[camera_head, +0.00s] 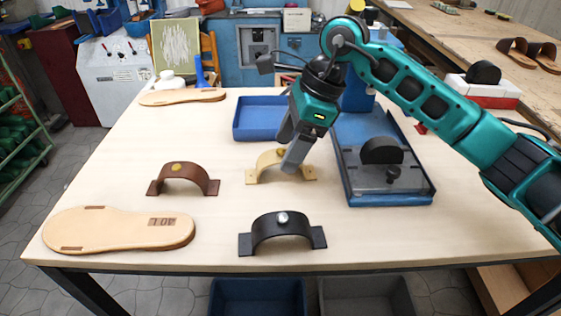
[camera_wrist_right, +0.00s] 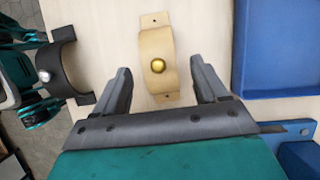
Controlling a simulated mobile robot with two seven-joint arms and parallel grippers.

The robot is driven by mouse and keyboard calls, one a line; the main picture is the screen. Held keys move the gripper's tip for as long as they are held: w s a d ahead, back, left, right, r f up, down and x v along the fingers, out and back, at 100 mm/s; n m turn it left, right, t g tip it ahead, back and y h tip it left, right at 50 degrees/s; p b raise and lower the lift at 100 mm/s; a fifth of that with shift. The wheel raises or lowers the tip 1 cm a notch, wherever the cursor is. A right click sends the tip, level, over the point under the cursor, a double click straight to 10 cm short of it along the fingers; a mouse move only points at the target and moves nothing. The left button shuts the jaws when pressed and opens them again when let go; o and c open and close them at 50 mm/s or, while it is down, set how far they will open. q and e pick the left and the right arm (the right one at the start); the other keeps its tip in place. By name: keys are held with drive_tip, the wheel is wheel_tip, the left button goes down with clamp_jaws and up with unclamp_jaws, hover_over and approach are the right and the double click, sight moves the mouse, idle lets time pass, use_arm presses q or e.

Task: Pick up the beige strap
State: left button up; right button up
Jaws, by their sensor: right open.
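The beige strap (camera_head: 268,163) stands arched on the table in the head view, with its flat ends on the wood. It carries a round gold stud, clear in the wrist view, where the strap (camera_wrist_right: 155,85) lies between the fingers. My right gripper (camera_head: 291,148) is over the strap and open, one finger on each side of it, with nothing gripped. In the wrist view, the right gripper (camera_wrist_right: 160,82) shows a gap between each finger and the strap. Part of the strap is hidden behind a finger in the head view. My left gripper is not in view.
A brown strap (camera_head: 184,177) stands to the left, and a black strap (camera_head: 283,228) in front. Sandal soles (camera_head: 120,230) lie at the left. A blue tray (camera_head: 239,130) is behind, and a blue tray with a fixture (camera_head: 390,199) is to the right.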

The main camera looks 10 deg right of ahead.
drive_tip(key=shift+a+f, duration=0.5)
drive_tip(key=shift+f, duration=0.05)
drive_tip(key=shift+c, duration=0.2)
drive_tip(key=c, duration=1.1)
